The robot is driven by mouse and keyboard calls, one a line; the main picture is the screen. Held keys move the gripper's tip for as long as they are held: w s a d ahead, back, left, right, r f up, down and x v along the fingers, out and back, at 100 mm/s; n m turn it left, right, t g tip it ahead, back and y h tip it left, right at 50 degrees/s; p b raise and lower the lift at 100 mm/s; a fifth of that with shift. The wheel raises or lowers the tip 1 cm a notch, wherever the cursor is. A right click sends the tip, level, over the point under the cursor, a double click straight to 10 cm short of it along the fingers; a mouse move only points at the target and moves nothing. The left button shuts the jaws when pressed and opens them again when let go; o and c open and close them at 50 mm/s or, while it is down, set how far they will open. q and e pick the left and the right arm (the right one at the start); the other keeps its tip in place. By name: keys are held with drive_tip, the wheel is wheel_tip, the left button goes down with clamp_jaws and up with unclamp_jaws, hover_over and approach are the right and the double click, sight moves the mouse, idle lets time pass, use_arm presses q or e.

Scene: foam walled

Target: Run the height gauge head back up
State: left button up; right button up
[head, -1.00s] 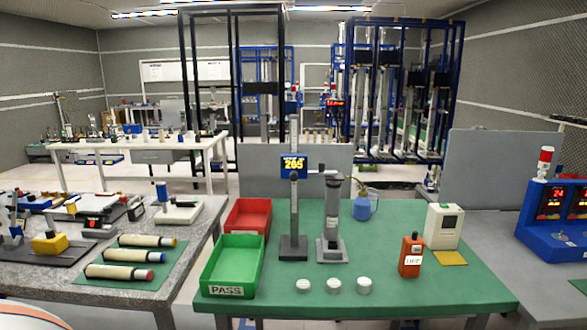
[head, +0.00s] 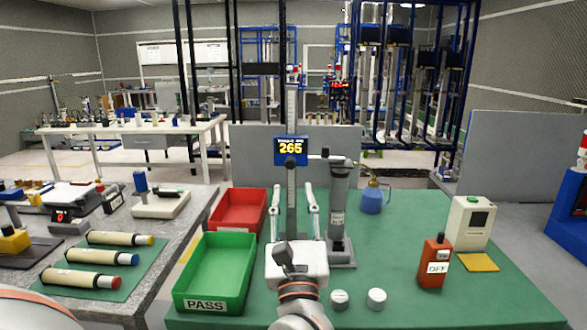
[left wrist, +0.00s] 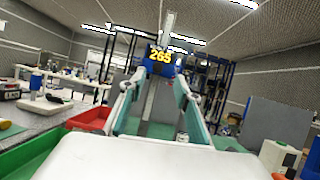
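The height gauge has a tall upright column (head: 291,105) and a blue head (head: 290,150) whose yellow digits read 265. A short arm (head: 322,155) runs right from the head to the top of a grey cylinder on a stand (head: 338,205); I cannot tell if they touch. The head also shows in the left wrist view (left wrist: 160,62), beyond the fingers. My left gripper (head: 293,190) is open, fingers pointing forward, one on each side of the column in the picture and below the head. It appears empty and hides the gauge's base. My right gripper is not in view.
A green PASS bin (head: 215,275) and a red bin (head: 238,212) stand left. White caps (head: 376,298) lie at the front. An orange OFF box (head: 435,262), a white device (head: 472,222) and a blue bottle (head: 372,198) stand right.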

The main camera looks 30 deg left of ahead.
sight(290, 167)
use_arm(q)
drive_tip(key=w+a+r+n, duration=0.1)
drive_tip(key=w, duration=0.1)
drive_tip(key=w+a+r+n+p, duration=0.1)
drive_tip(key=w+a, duration=0.1)
drive_tip(key=w+a+r+g, duration=0.1)
drive_tip(key=shift+w+a+n, duration=0.3)
drive_tip(key=shift+w+n, duration=0.1)
drive_tip(key=shift+w+a, duration=0.35)
drive_tip(key=shift+w, duration=0.15)
clamp_jaws()
